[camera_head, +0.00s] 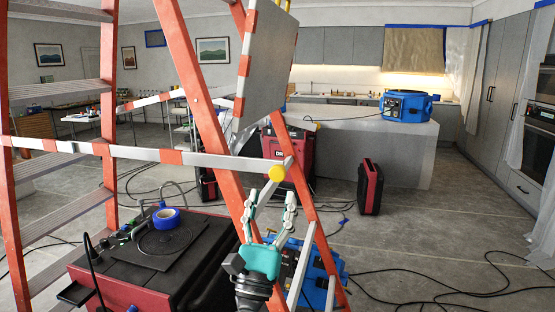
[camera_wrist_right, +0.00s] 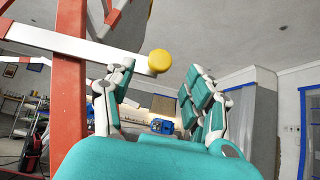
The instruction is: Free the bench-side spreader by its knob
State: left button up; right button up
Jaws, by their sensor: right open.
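A stepladder with orange rails (camera_head: 213,125) fills the left and middle of the head view. Its near spreader (camera_head: 215,160), a white bar with red bands, runs across between the rails and ends in a yellow knob (camera_head: 277,173). In the right wrist view the pale spreader (camera_wrist_right: 85,44) comes in from the left, with the yellow knob (camera_wrist_right: 159,62) at its end. My right gripper (camera_head: 270,197) is open and empty, fingers pointing up, just below the knob. In the wrist view the knob shows between the fingertips; I see no contact. My left gripper is out of view.
A blue machine (camera_head: 315,262) stands behind my right gripper. Black cables (camera_head: 420,272) cross the floor. A grey island (camera_head: 395,148) carries another blue machine (camera_head: 406,105).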

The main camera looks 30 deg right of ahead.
aim_at(276, 176)
jog(key=p+x, duration=0.2)
jog(key=x, duration=0.3)
jog(key=shift+a+r, duration=0.1)
jog(key=shift+r, duration=0.05)
jog(key=shift+w+d+r, duration=0.35)
jog(key=shift+d, duration=0.1)
grip_shut()
